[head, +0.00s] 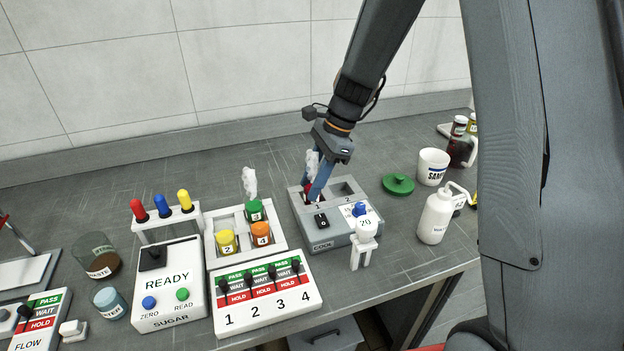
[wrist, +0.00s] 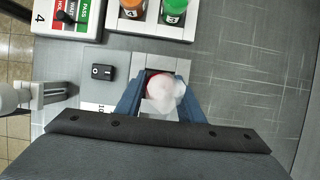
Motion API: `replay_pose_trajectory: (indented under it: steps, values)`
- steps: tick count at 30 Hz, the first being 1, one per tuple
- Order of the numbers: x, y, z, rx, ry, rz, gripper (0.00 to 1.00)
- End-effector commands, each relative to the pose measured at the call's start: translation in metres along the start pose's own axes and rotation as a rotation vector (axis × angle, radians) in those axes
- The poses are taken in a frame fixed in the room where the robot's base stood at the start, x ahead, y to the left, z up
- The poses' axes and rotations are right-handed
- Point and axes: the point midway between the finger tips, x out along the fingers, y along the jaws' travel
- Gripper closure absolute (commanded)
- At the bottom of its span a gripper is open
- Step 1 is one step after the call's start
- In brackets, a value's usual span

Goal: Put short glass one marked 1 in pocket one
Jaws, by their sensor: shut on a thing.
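My gripper (head: 314,190) is at the grey cooling block marked COOL (head: 322,246), with its blue fingers reaching down at the pocket labelled 1 (head: 317,206). The fingers are shut on a short glass with red in it (head: 308,187), mostly hidden by the fingers in the head view. In the wrist view the red glass (wrist: 153,83) sits between the fingertips, within the pocket's outline, under a white puff. Its number is not visible. I cannot tell whether it rests on the pocket floor. The pocket labelled 2 (head: 343,188) beside it looks empty.
A white rack (head: 277,246) left of the block holds yellow (head: 227,242), orange (head: 261,234) and green (head: 254,210) glasses. A green lid (head: 398,184), a white mug (head: 432,167) and a white bottle (head: 435,215) stand to the right. A small white stand (head: 364,245) is in front.

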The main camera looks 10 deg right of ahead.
Motion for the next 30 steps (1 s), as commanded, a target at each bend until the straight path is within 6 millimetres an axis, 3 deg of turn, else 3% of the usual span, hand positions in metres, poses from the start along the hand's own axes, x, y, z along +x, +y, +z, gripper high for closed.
replay_pose_trajectory:
  steps: [12, 13, 16, 23, 26, 30]
  values:
    - [0.0038, 0.0001, -0.0015, 0.0, 0.0, 0.0, 0.91]
    - [0.0038, 0.0001, -0.0015, 0.0, 0.0, 0.0, 0.64]
    - [0.0037, 0.0, -0.0015, 0.0, 0.0, 0.0, 0.47]
    - [0.0038, 0.0001, -0.0016, 0.0, 0.0, 0.0, 0.44]
    - [0.0039, 0.0002, -0.0016, 0.0, 0.0, 0.001, 0.27]
    - [0.0039, 0.0002, -0.0016, 0.0, 0.0, 0.001, 0.25]
